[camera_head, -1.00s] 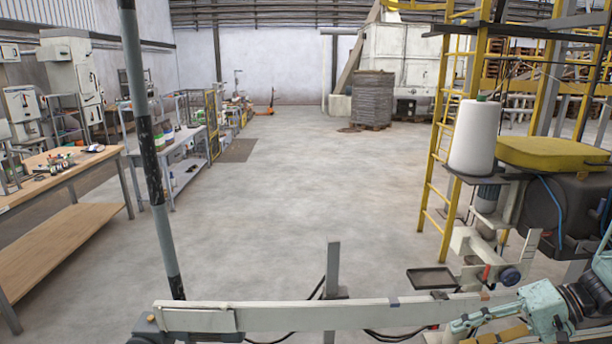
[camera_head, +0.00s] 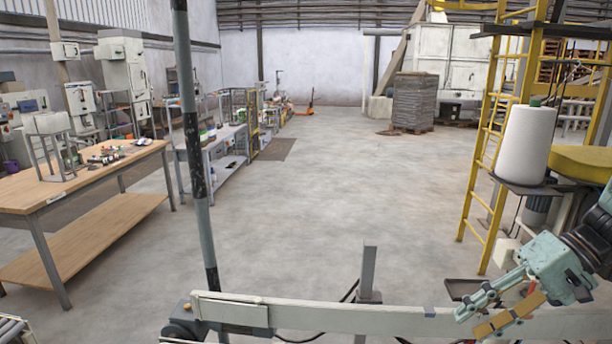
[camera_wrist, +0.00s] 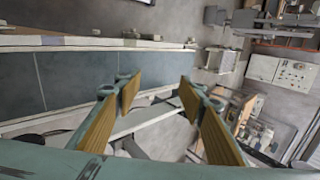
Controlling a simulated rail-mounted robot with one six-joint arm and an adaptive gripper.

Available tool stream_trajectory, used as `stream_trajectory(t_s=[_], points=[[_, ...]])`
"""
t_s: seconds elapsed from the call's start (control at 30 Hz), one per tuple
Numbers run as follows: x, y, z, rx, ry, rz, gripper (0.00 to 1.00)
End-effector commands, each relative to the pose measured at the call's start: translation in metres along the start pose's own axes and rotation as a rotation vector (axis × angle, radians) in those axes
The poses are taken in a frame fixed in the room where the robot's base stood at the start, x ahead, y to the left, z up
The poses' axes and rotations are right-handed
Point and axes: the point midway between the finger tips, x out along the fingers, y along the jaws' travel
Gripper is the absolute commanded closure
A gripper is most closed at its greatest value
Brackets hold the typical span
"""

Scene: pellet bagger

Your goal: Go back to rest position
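My gripper (camera_head: 487,309) is at the lower right of the head view, over the pale rail, with its fingers pointing left. In the wrist view my gripper (camera_wrist: 160,95) shows two fingers with tan pads set wide apart. Nothing is between the pads, so it is open and empty.
A pale horizontal rail (camera_head: 400,321) crosses the bottom, with a dark upright pole (camera_head: 190,120) at left. A white thread cone (camera_head: 525,145) and a yellow ladder (camera_head: 492,150) stand at right. A wooden workbench (camera_head: 100,175) is at left. The floor between is clear.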

Motion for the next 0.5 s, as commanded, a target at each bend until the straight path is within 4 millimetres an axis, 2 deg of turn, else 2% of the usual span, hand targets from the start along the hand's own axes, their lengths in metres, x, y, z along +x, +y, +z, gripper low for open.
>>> stream_trajectory(t_s=[0.1, 0.5], points=[[-0.002, -0.020, 0.005, -0.019, -0.011, 0.036, 0.63], [-0.005, -0.077, 0.030, -0.068, -0.039, 0.148, 0.63]])
